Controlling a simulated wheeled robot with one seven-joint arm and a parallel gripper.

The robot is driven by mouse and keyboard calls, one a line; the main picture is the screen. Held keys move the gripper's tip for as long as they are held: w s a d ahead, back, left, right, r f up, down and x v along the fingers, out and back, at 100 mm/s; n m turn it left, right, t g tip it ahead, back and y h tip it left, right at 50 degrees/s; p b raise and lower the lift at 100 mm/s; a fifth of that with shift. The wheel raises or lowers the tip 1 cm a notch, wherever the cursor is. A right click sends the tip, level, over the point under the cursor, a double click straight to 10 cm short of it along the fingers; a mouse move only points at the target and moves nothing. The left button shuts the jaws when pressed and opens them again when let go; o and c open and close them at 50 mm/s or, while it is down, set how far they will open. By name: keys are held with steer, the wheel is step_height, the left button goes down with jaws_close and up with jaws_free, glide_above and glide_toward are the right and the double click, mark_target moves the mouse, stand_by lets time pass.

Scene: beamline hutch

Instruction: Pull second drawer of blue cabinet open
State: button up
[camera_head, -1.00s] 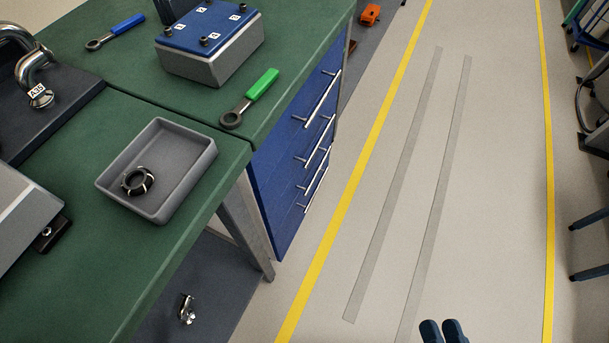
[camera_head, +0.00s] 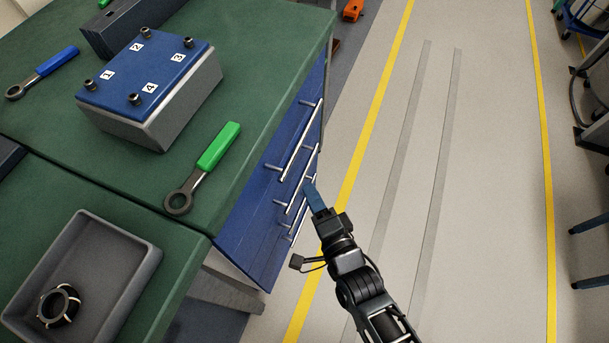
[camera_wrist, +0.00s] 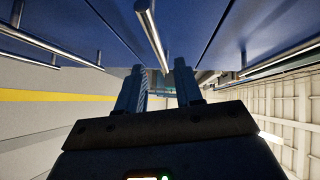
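The blue cabinet (camera_head: 262,225) is under the green bench, its drawer fronts facing right. Its drawers look closed. Silvery bar handles run one above another: the top handle (camera_head: 305,138), the second handle (camera_head: 312,160) and a lower one (camera_head: 294,232). My gripper (camera_head: 308,182) is at the cabinet front by the second handle, its blue fingers partly overlapping the handles. In the wrist view my gripper (camera_wrist: 160,70) has its fingers apart, with one handle bar (camera_wrist: 150,32) in line with the gap. I cannot tell whether the bar is between the fingertips.
On the green bench top (camera_head: 265,75) are a green-handled wrench (camera_head: 207,165), a blue-topped block (camera_head: 145,85), a blue-handled wrench (camera_head: 42,73) and a grey tray (camera_head: 130,270) holding a ring. The floor (camera_head: 490,180) right of the cabinet is clear.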

mark_target(303, 177)
steer(key=x, duration=0.6)
steer(key=shift+w+a, duration=0.15)
steer(key=shift+w, duration=0.2)
jaws_close()
stand_by(0.3)
